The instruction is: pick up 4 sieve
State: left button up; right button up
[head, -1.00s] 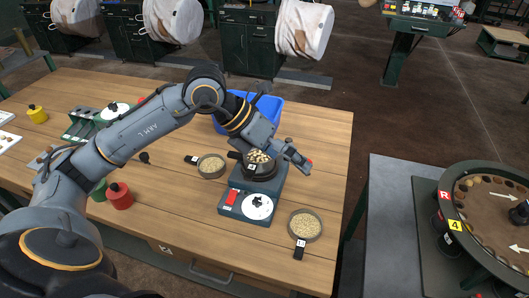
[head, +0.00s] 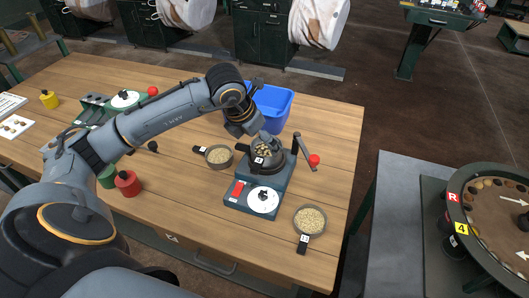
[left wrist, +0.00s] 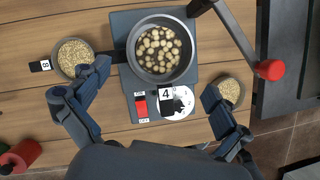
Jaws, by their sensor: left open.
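The sieve 4 (head: 262,148) is a dark round pan holding pale, nut-like pieces, with a white tag marked 4. It sits on a grey-green machine (head: 245,197) with a red switch and a white dial. In the left wrist view the sieve (left wrist: 160,74) lies at top centre, with its tag below the rim. My left gripper (head: 262,135) is open above the back of the sieve in the head view. In the left wrist view the open fingers (left wrist: 156,86) stand on either side of the sieve's near part, apart from it and empty. My right gripper is not in view.
A crank with a red knob (head: 314,160) stands right of the sieve. Grain-filled sieves lie left (head: 219,157) and front right (head: 310,221). A blue bin (head: 271,104) is behind, a red canister (head: 127,184) to the left. A round table (head: 500,222) stands at right.

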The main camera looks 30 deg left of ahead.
aim_at(264, 153)
pick_arm(q)
jog(key=p+x, duration=0.1)
jog(key=x, duration=0.3)
jog(key=shift+a+f, duration=0.2)
jog(key=shift+f, duration=0.1)
jog(key=shift+c, duration=0.2)
jog(key=c, duration=1.1)
jog(key=shift+r, duration=0.15)
jog(key=shift+c, duration=0.2)
